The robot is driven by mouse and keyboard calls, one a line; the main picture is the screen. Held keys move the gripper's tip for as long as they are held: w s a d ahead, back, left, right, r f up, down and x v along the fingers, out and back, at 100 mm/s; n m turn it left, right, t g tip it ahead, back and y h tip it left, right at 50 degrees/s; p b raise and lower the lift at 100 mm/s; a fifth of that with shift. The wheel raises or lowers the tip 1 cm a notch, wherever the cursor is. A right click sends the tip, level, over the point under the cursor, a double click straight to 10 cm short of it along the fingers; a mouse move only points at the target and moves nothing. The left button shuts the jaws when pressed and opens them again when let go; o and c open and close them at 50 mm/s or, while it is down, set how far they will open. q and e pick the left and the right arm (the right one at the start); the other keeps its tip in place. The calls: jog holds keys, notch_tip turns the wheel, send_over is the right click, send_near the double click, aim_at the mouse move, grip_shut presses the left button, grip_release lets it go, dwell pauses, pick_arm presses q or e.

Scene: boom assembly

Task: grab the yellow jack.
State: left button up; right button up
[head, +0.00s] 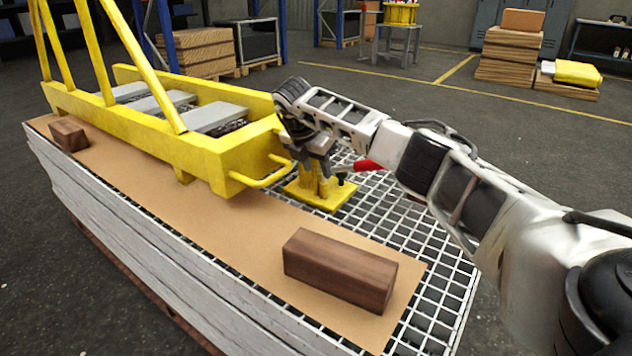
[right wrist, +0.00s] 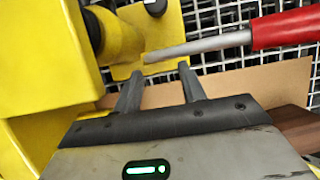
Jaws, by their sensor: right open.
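The yellow jack (head: 322,194) stands on the metal grid beside the front end of the yellow boom frame (head: 190,150). Its red handle (head: 367,166) points to the right. My right gripper (head: 318,158) is above and close to the jack and partly hides its upper part. In the right wrist view, the two fingers (right wrist: 160,88) are apart with nothing between them. The jack's yellow plate (right wrist: 168,30) and its grey lever with red grip (right wrist: 285,28) lie just beyond the fingertips. I cannot tell whether the fingers touch it. My left gripper is not in view.
The boom frame stands close at the left of my right gripper. A brown wood block (head: 340,268) lies on the cardboard sheet (head: 225,235) in front; another block (head: 68,133) lies at far left. The grid (head: 395,215) right of the jack is clear below my arm.

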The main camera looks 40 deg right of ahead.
aim_at(320, 181)
jog(key=x, duration=0.2)
jog(key=b+x, duration=0.1)
jog(key=x, duration=0.1)
jog(key=b+x, duration=0.1)
jog(key=x, duration=0.1)
jog(key=shift+a+f, duration=0.1)
jog(key=shift+a, duration=0.15)
jog(key=shift+w+d+f, duration=0.1)
jog(key=shift+d+f, duration=0.1)
jog(key=shift+f, duration=0.05)
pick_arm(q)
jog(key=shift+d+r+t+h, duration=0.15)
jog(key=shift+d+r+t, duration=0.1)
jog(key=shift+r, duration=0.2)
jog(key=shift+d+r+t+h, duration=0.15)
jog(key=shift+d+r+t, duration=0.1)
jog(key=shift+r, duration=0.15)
pick_arm(e)
grip_shut()
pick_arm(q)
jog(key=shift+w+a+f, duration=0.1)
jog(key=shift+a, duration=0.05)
pick_arm(e)
jog(key=shift+w+r, duration=0.2)
jog(key=shift+r, duration=0.1)
